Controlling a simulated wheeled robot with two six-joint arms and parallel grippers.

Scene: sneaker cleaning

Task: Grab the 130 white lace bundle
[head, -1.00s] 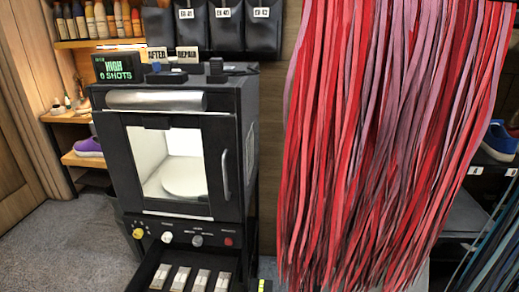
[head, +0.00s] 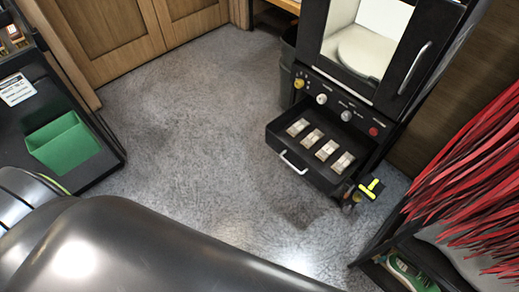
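An open black drawer (head: 284,155) sits low in the cabinet and holds several small whitish bundles (head: 326,150) in a row. Their labels are too small to read, so I cannot tell whether one is the 130 white lace bundle. Neither of my grippers is in view. Only a large dark grey part of my own body shows at the lower left.
The black cabinet (head: 353,93) has knobs and a glass-fronted chamber. Red laces (head: 480,185) hang at the right, above a low shelf with a green shoe (head: 408,272). A green bin (head: 63,146) is at the left. Grey floor (head: 190,125) lies clear between.

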